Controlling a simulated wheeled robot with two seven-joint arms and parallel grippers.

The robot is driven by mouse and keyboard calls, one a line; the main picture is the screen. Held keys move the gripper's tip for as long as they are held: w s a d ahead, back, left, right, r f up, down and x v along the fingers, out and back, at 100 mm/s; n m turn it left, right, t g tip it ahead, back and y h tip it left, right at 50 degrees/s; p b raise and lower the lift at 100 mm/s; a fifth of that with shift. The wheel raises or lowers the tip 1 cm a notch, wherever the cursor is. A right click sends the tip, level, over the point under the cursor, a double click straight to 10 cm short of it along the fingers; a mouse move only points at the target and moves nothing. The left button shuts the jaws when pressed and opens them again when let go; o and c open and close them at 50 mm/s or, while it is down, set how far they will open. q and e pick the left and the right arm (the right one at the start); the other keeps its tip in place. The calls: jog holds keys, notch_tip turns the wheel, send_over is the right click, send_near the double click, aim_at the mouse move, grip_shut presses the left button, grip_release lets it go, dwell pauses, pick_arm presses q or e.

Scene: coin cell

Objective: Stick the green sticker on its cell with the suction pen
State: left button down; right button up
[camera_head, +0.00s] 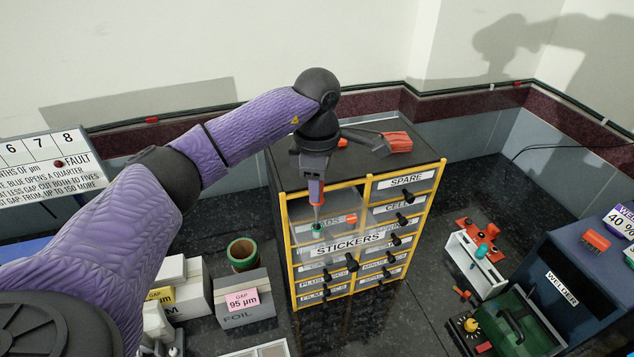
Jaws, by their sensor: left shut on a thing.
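My left gripper (315,178) points down in front of the drawer cabinet (432,225). It is shut on a slim upright tool, which looks like the suction pen (318,211). A small green piece (318,229) shows at the pen's lower end, above or in the pulled-out drawer labelled STICKERS (348,244). I cannot tell whether this is the green sticker or the pen's cup, or whether it touches anything. I cannot make out the cell. My right gripper is not in view.
An orange-headed tool (397,142) lies on the cabinet top. A white rack (474,264) with orange and teal pieces stands right of the cabinet. The blue welder (590,290) and a green box (518,325) are at lower right. A FOIL box (246,301) and green roll (242,254) stand left.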

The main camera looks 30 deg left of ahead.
pick_arm(q)
jog(key=shift+r+p, duration=2.65)
jog(key=shift+r, duration=0.7)
jog(key=shift+f, duration=0.1)
